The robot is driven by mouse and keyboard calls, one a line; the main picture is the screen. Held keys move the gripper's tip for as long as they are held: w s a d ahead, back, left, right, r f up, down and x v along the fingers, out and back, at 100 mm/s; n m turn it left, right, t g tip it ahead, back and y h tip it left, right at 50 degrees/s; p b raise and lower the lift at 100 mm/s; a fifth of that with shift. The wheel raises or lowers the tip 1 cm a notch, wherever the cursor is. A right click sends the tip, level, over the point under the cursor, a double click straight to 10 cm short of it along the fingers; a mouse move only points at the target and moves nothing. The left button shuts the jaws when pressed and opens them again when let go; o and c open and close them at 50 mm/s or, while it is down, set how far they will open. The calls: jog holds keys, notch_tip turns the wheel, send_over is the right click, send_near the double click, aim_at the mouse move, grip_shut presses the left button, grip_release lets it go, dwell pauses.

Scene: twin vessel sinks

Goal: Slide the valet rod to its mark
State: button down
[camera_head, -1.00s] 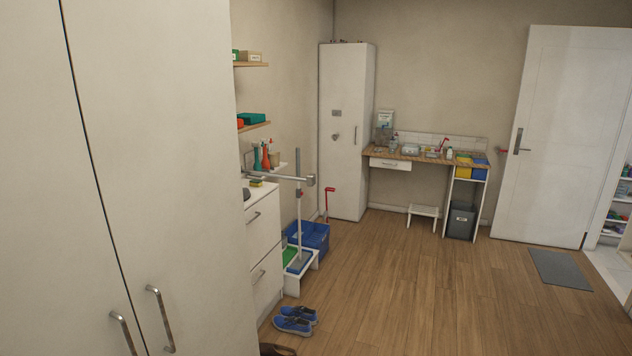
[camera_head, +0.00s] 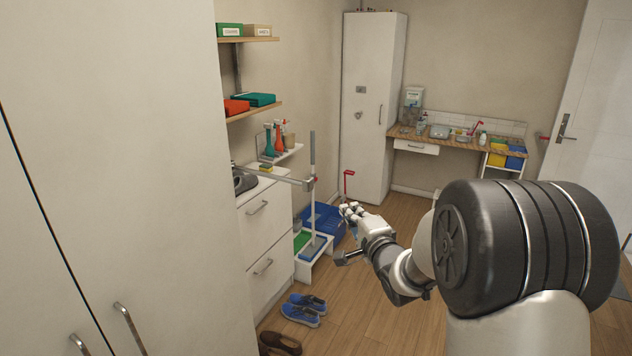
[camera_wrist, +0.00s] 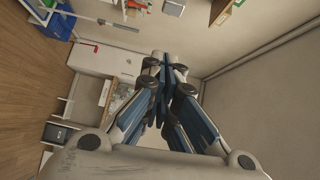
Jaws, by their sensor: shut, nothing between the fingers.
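A grey horizontal rod (camera_head: 282,175), which looks like the valet rod, reaches out over the white drawer unit. Its right end has a grey block (camera_head: 309,184) beside an upright grey pole (camera_head: 313,150). I cannot make out a mark on it. The rod also shows at the top left of the wrist view (camera_wrist: 104,21). My gripper (camera_head: 351,211) is to the right of the rod's end and a little lower in the picture, apart from it. Its fingers (camera_wrist: 172,82) look closed with nothing between them.
The white drawer unit (camera_head: 262,232) and a tall white cupboard door (camera_head: 115,180) stand at the left. Wall shelves (camera_head: 252,111) are above. Wooden floor (camera_head: 365,315) is clear in front.

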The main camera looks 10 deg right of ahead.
jog(key=w+a, duration=0.5)
jog(key=w, duration=0.7)
jog(key=shift+w+b, duration=0.2)
jog(key=shift+b, duration=0.1)
